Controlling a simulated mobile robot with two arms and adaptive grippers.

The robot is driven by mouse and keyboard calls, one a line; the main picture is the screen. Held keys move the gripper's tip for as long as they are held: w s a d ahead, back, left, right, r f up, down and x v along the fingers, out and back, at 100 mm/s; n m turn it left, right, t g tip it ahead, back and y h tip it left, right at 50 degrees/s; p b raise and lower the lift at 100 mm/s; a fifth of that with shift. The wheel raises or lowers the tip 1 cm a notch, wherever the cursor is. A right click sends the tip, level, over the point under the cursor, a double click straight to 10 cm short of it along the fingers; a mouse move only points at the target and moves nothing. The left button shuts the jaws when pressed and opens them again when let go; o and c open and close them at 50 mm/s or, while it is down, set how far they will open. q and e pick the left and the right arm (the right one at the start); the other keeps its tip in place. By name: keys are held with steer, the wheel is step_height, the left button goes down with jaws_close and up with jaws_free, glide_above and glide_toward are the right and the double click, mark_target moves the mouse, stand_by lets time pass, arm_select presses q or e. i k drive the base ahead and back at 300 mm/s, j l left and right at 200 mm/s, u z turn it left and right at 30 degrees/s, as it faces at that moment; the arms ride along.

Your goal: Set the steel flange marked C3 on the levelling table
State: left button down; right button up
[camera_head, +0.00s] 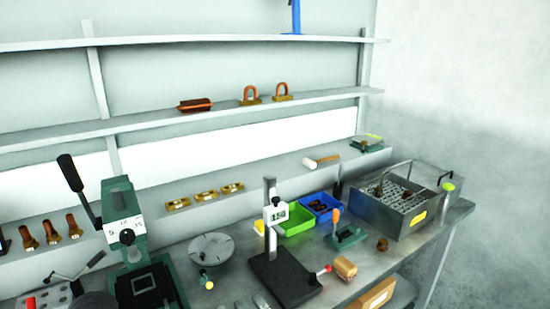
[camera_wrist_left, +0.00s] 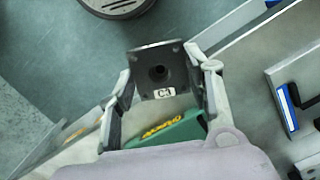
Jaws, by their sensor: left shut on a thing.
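In the left wrist view, my left gripper (camera_wrist_left: 163,64) is shut on a dark square steel flange (camera_wrist_left: 150,80) with a central hole. Its small white label starts with C; the second character is hard to read. One finger is on each side of the flange. In the head view, a round grey plate (camera_head: 211,249) with slots lies on the bench and may be the levelling table. Neither gripper shows in the head view.
A green press with a lever (camera_head: 125,230) stands left of the round plate, and a height gauge (camera_head: 284,277) on a black base right of it. Green (camera_head: 297,221) and blue bins, a steel box (camera_head: 377,212), and a wooden block (camera_head: 345,267) crowd the right side. Shelves run behind.

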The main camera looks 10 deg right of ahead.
mark_target(369, 140)
steer(key=i+l+z, duration=0.1)
steer(key=l, duration=0.35)
steer(key=i+l+z, duration=0.1)
steer(key=l, duration=0.3)
steer(key=i+l+z, duration=0.15)
steer(key=l, duration=0.3)
steer(key=i+l+z, duration=0.1)
steer(key=i+l, duration=0.2)
steer(key=i+l+z, duration=0.1)
steer(key=l, duration=0.35)
steer(key=i+l+z, duration=0.1)
steer(key=i+l, duration=0.2)
steer(key=i+l+z, duration=0.1)
steer(key=i+l, duration=0.2)
steer(key=l, duration=0.25)
steer(key=i+l+z, duration=0.1)
steer(key=i+l, duration=0.2)
steer(key=l, duration=0.25)
steer(key=i+l+z, duration=0.1)
steer(key=i+l, duration=0.25)
steer(key=l, duration=0.15)
